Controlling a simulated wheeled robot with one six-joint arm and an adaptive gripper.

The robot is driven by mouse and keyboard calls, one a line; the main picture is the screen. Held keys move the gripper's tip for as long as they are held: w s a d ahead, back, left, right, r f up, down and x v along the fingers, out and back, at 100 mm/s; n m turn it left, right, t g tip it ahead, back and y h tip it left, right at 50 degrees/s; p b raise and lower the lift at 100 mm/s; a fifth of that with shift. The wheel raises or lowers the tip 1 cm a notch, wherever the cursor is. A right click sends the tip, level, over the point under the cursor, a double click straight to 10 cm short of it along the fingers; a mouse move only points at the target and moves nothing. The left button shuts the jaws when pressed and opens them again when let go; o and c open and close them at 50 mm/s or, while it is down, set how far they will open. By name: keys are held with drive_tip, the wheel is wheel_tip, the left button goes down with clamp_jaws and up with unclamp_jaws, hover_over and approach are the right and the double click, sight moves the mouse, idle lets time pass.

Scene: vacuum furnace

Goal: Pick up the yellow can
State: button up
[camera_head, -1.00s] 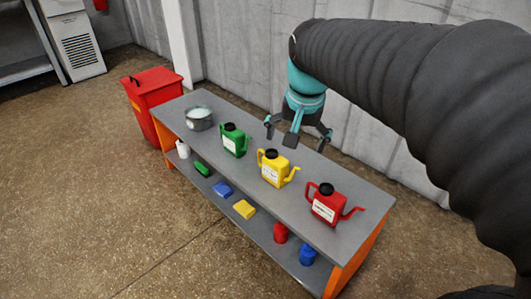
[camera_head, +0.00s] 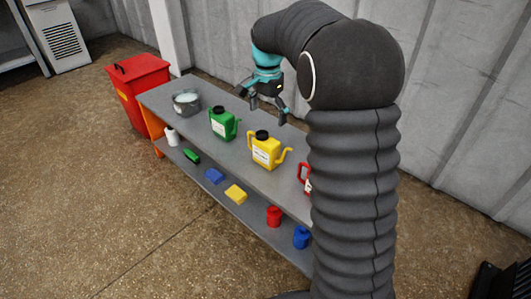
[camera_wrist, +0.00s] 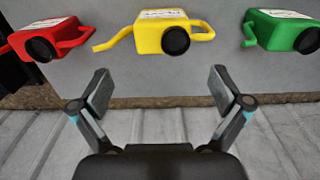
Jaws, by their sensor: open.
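The yellow can (camera_head: 266,151) stands upright on the grey table top, between the green can (camera_head: 222,124) and the red can (camera_head: 304,178). It has a black cap, a white label, a handle on its left and a spout on its right. In the wrist view the yellow can (camera_wrist: 163,32) lies beyond the fingertips, roughly centred between them. My gripper (camera_head: 264,101) is open and empty, above the table's back side, behind and apart from the cans. Its two spread fingers also show in the wrist view (camera_wrist: 160,85). My arm hides most of the red can.
A metal pot (camera_head: 187,103) stands at the table's left end, with a red bin (camera_head: 139,90) beyond it. The lower shelf holds a yellow block (camera_head: 235,194), a blue block (camera_head: 214,175) and other small items. A grey wall (camera_head: 440,90) runs close behind the table.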

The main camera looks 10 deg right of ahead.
sight(267, 139)
wheel_tip(267, 139, down, 10)
drive_tip(key=shift+a+f+b, duration=0.15)
drive_tip(key=shift+f+b, duration=0.1)
drive_tip(key=shift+b, duration=0.6)
drive_tip(key=c, duration=1.3)
drive_tip(key=shift+w+r, duration=0.1)
drive_tip(key=shift+c, duration=0.2)
